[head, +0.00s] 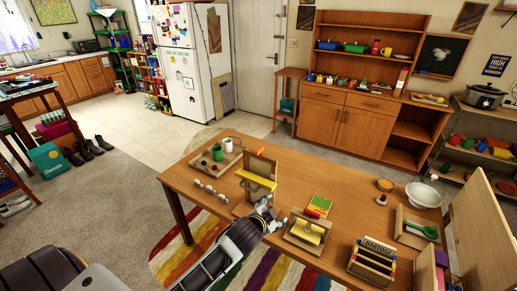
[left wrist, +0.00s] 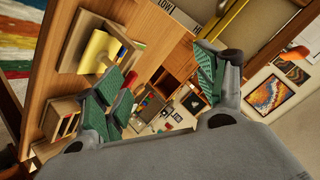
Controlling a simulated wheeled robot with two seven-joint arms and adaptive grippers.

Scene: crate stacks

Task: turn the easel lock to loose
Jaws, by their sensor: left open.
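A small wooden easel-like stand (head: 262,167) with a yellow bar (head: 257,181) across it stands near the table's left front. In the left wrist view, a wooden frame with a yellow strip (left wrist: 236,10) and a card lettered "LOW" crosses the top edge, close to one finger. I cannot make out a lock or its setting. My left gripper (head: 271,217) is just right of and in front of the stand. In the left wrist view my left gripper (left wrist: 158,90) has its green-padded fingers wide apart, with nothing between them. My right gripper is not in view.
A wooden tray with a yellow roll (head: 307,232) lies close right of my left gripper. Behind the stand is a tray with cups (head: 214,168); a small rattle-like toy (head: 211,191) lies left. A "BARTOSZ" rack (head: 372,262) and a white bowl (head: 423,195) stand right. The table's (head: 340,190) back middle is clear.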

